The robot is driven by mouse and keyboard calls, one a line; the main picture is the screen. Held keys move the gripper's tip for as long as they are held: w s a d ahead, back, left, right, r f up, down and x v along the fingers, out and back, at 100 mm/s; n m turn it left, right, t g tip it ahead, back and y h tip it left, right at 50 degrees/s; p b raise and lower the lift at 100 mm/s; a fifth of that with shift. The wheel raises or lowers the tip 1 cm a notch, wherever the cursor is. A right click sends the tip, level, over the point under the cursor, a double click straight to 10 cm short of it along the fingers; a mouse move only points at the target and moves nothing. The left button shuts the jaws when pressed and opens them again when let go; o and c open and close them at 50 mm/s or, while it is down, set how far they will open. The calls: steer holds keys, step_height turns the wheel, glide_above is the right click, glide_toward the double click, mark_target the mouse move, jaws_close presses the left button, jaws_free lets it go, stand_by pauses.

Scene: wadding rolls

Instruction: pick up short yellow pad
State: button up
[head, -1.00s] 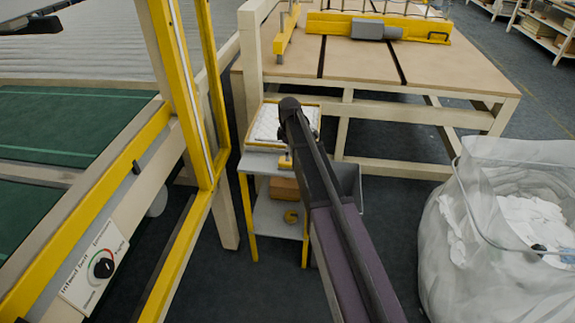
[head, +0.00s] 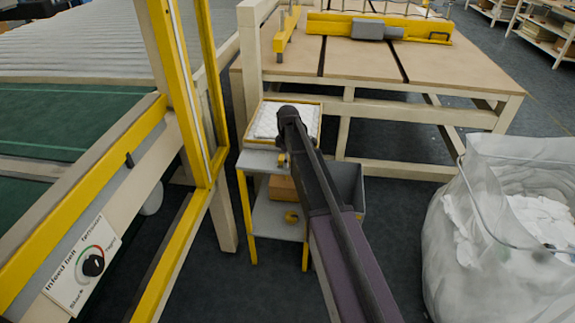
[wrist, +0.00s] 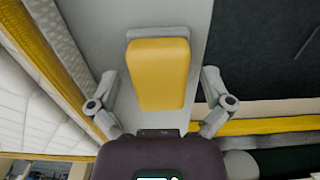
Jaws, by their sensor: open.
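The short yellow pad (wrist: 158,73) shows in the wrist view as a rounded yellow block with a grey edge at its far end. It is on a light grey surface (wrist: 165,16). My gripper (wrist: 160,78) is open, with one finger to each side of the pad and a visible gap on both sides. In the head view my gripper is mostly hidden by my own dark arm, over the small grey stand (head: 258,161). A small yellow bit (head: 281,159) shows beside my arm there; I cannot tell if it is the pad.
A yellow-rimmed tray (head: 262,122) with white wadding sits on the stand. A yellow frame (head: 180,90) rises at left, a large white bag (head: 465,240) at right.

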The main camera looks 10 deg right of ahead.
stand_by(0.6)
steer(key=c, duration=1.2)
steer(key=shift+r, duration=0.1)
steer(key=shift+c, duration=0.2)
step_height(320, 180, up, 4)
steer(key=p, duration=0.4)
steer(key=shift+f, duration=0.2)
steer(key=shift+c, duration=0.2)
steer(key=s+r+p, duration=0.1)
steer(key=s, duration=1.5)
steer(key=shift+d, duration=0.2)
steer(key=o, duration=0.7)
steer(key=c, duration=0.4)
steer(key=shift+c, duration=0.2)
